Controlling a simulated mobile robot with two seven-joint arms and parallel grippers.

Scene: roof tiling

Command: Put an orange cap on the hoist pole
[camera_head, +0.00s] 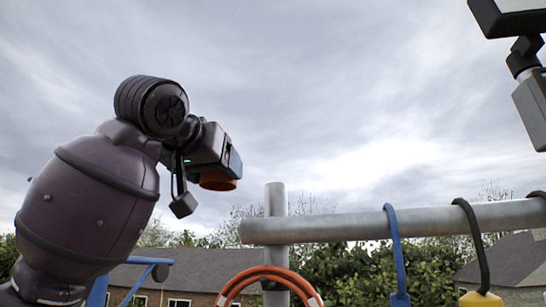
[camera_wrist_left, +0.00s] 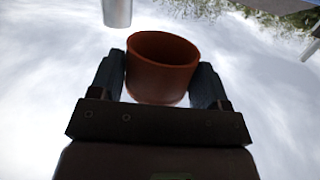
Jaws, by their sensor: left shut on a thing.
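An orange cap (camera_wrist_left: 160,75), round with an open end, is held between the two fingers of my left gripper (camera_wrist_left: 158,88) in the left wrist view. In the head view the cap (camera_head: 218,184) shows under the left gripper (camera_head: 225,165), which is shut on it. The grey metal hoist pole (camera_head: 275,200) stands upright to the right of the cap and a little lower, with clear air between them. The pole's end also shows at the top of the left wrist view (camera_wrist_left: 117,12). My right gripper is not in view.
A grey horizontal bar (camera_head: 400,222) runs right from the pole. A blue strap (camera_head: 396,250) and a black strap with a yellow end (camera_head: 478,250) hang from it. An orange hoop (camera_head: 268,272) hangs by the pole. A dark fixture (camera_head: 530,80) is at upper right.

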